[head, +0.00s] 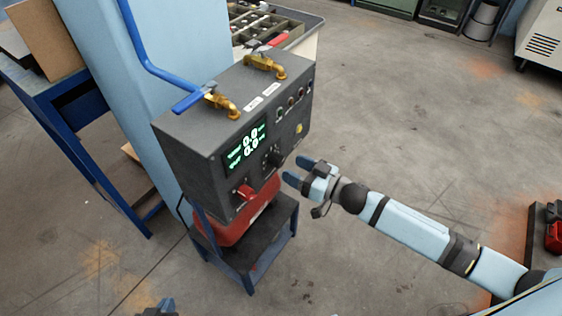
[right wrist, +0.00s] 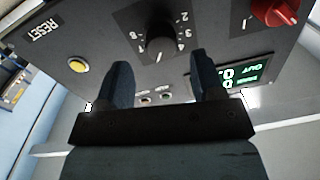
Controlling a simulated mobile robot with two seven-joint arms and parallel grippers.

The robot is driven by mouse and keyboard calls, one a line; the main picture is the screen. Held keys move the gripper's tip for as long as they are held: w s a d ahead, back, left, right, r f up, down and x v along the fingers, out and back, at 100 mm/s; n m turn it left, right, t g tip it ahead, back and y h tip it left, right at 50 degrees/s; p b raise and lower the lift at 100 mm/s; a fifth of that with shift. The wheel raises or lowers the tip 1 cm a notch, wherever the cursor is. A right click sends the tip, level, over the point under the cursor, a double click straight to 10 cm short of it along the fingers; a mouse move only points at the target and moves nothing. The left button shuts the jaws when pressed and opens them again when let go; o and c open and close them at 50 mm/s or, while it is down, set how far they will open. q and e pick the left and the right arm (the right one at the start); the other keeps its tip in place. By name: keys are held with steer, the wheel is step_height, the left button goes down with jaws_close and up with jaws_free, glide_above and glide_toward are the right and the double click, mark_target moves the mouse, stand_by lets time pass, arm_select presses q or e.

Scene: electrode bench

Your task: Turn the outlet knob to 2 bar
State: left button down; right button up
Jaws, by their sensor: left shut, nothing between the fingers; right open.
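The dark grey panel box (head: 190,150) stands on a small stand, with a lit display (head: 247,145) reading 0.0 on both lines. A black round knob (head: 273,158) with a numbered dial is on its front; it also shows in the right wrist view (right wrist: 160,28), its white mark toward the lower edge of the picture. A red knob (head: 245,191) is below the display. I cannot read which knob is labelled outlet. My right gripper (head: 296,170) is open and empty, in front of the black knob and apart from it. My left gripper (head: 163,306) is shut and empty, only its tip showing.
A yellow button (right wrist: 78,67) marked RESET is beside the black knob. Brass valves (head: 264,65) and a blue pipe (head: 145,50) are on top of the box. A light blue column stands behind it.

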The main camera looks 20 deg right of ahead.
mark_target(282, 163)
steer(key=x, duration=0.5)
steer(key=c, duration=0.9)
